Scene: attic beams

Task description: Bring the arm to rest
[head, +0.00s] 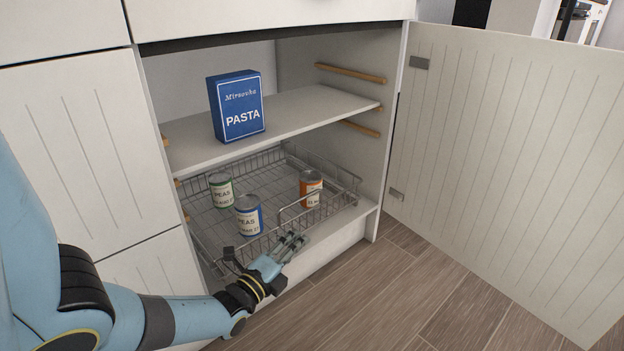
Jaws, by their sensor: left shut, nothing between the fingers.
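My left arm comes in from the left, and its gripper (293,240) is shut and empty. The gripper is at the front edge of a wire basket (204,243) low in an open cabinet; I cannot tell whether it touches the wire. A blue-labelled peas can (248,216) stands in the basket just behind the gripper. A green-labelled peas can (221,190) stands further back on the left, and an orange can (311,188) stands on the right. My right gripper is not in view.
A blue pasta box (237,106) stands on the white shelf (313,107) above the basket. The cabinet door (506,150) is wide open on the right. White drawer fronts (85,150) are at the left. The wooden floor (400,285) in front is clear.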

